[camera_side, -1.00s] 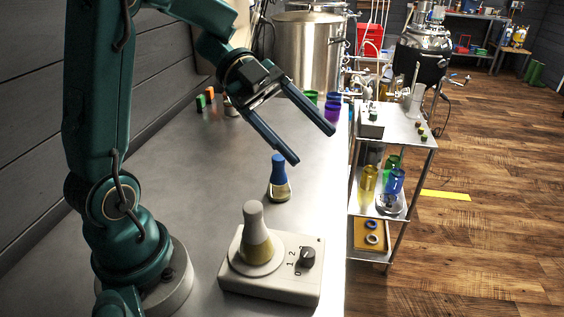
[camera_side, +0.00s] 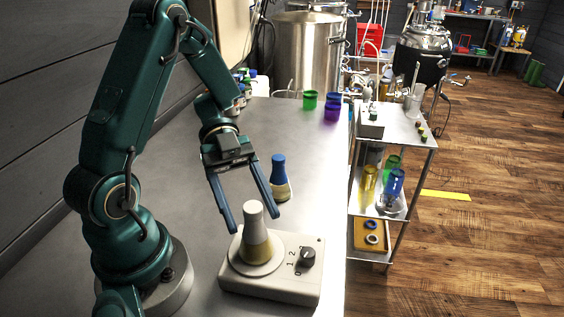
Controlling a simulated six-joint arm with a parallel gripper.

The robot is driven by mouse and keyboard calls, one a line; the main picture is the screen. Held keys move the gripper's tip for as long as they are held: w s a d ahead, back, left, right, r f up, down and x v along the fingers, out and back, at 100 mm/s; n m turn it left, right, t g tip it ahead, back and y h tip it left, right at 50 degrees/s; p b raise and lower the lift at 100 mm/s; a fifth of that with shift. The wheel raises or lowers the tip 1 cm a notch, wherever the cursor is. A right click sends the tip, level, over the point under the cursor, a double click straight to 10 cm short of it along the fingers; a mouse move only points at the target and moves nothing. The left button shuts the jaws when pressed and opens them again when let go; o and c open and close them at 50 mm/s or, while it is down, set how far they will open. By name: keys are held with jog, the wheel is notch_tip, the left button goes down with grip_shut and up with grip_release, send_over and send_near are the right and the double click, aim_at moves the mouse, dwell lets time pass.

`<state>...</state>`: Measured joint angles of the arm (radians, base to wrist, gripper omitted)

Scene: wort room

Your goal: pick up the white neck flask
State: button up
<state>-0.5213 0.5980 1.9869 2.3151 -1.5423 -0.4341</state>
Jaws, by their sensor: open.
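The white neck flask (camera_side: 255,233) stands upright on the round plate of a white stirrer (camera_side: 272,287) with a dial. It has a white upper part and yellowish contents below. My gripper (camera_side: 252,225) is open, its two blue fingers pointing down toward the flask. In this view one fingertip is left of the white neck and the other is up and right of it. I cannot tell whether the neck is between the fingers in depth. No contact shows.
A blue neck flask (camera_side: 280,178) stands close behind, right beside the right finger. Green (camera_side: 310,100), blue (camera_side: 334,98) and purple (camera_side: 331,113) cups stand farther back near the table edge. A steel cart (camera_side: 400,135) stands to the right. The table's middle is clear.

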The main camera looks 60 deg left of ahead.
aim_at(258, 228)
jog(key=shift+x, duration=2.5)
grip_shut()
